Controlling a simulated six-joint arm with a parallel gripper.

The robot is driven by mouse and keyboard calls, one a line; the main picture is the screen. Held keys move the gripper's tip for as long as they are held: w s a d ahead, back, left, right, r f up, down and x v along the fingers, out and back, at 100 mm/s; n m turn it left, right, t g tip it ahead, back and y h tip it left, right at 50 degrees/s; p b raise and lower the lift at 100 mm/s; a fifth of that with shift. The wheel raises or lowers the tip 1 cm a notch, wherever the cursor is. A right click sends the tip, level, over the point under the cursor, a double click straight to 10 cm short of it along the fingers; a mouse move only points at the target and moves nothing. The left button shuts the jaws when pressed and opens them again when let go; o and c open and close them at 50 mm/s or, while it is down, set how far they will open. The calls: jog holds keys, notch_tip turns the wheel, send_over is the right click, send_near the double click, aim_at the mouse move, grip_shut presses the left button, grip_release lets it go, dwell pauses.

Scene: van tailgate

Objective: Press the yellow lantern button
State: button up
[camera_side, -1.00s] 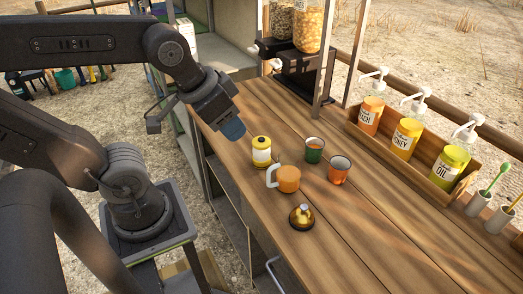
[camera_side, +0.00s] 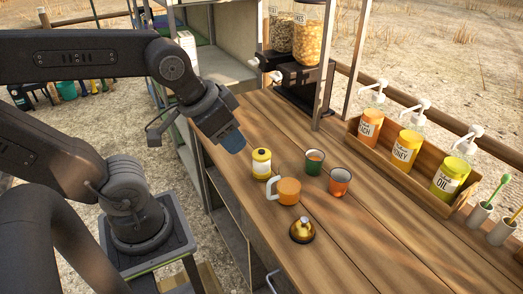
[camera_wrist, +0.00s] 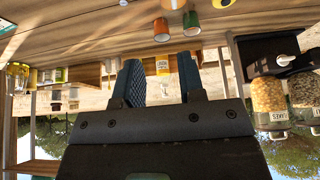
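The yellow lantern (camera_side: 262,168) is a small yellow canister with a pale band, upright near the left edge of the wooden counter in the side view. A separate button cannot be made out on it. In the wrist view, which is upside down, a yellow part at the top edge appears to be the lantern (camera_wrist: 222,3). My gripper (camera_side: 234,142) is above the counter's edge, up and left of the lantern and apart from it. In the wrist view its blue fingers (camera_wrist: 160,80) are spread with nothing held between them.
An orange mug (camera_side: 289,193) stands beside the lantern. Green (camera_side: 314,164) and orange (camera_side: 339,184) cups are behind it; a gold bell (camera_side: 302,230) is in front. A wooden crate (camera_side: 408,175) holds pump bottles. Dispensers (camera_side: 305,75) stand at the back.

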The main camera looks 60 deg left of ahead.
grip_shut()
dwell(1.5)
